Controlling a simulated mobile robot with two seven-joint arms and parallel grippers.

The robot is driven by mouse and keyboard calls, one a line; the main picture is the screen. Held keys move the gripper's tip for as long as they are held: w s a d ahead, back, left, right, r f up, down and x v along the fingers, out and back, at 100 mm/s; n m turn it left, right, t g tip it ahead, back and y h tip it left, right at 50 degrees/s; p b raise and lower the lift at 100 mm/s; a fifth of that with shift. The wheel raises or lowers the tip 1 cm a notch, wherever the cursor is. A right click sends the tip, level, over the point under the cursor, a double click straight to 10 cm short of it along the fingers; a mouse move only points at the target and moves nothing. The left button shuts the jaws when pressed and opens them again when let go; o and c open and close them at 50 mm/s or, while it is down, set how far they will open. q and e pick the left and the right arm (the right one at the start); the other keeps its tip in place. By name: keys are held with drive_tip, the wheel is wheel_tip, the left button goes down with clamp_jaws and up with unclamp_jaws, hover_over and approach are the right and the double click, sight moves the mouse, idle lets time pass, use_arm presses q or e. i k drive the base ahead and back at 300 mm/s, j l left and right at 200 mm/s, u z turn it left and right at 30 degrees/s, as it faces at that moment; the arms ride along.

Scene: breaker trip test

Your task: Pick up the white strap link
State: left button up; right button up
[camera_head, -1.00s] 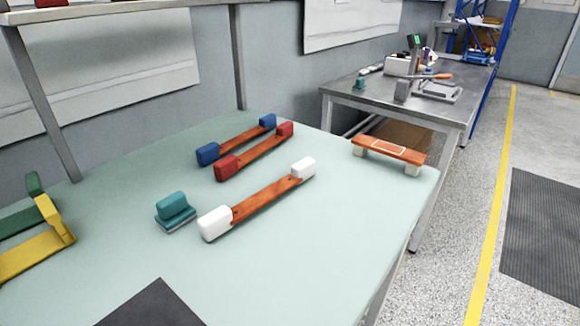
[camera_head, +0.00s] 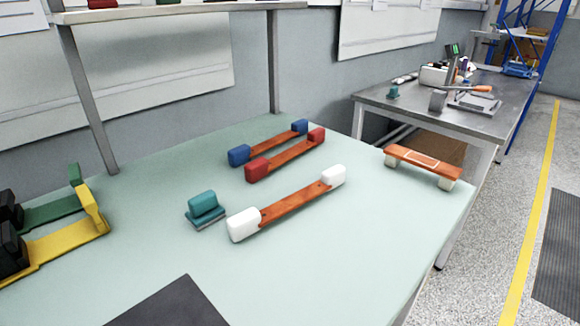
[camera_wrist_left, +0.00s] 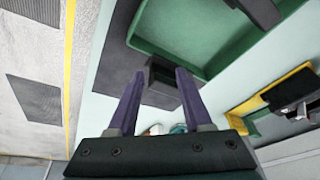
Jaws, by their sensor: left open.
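The white strap link (camera_head: 293,205) is a copper-coloured bar with a white block at each end. It lies diagonally on the pale green table (camera_head: 330,270) in the head view, with nothing on top of it. My left gripper (camera_wrist_left: 158,85) shows only in the left wrist view, with two purple fingers apart and nothing held between them. A small white patch (camera_wrist_left: 155,129) shows low between the fingers, beside something teal; I cannot tell whether it is the strap link. My right gripper is in neither view.
A blue-ended link (camera_head: 270,143) and a red-ended link (camera_head: 287,156) lie behind it. A teal block (camera_head: 204,207) sits to its left, a copper bridge piece (camera_head: 421,162) to its right. Green (camera_head: 50,213) and yellow (camera_head: 70,240) trays stand left. A dark mat (camera_head: 175,307) lies in front.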

sight(242, 226)
drive_tip(key=i+l+u, duration=0.25)
drive_tip(key=u, duration=0.2)
drive_tip(key=i+l+u, duration=0.2)
drive_tip(key=l+u, duration=0.25)
drive_tip(key=i+l+u, duration=0.15)
drive_tip(key=l+u, duration=0.15)
drive_tip(key=u, duration=0.15)
drive_tip(key=i+l+u, duration=0.1)
drive_tip(key=l+u, duration=0.85)
drive_tip(key=k+l+u, duration=0.1)
drive_tip(key=l+u, duration=0.35)
drive_tip(key=k+l+u, duration=0.15)
drive_tip(key=l+u, duration=0.3)
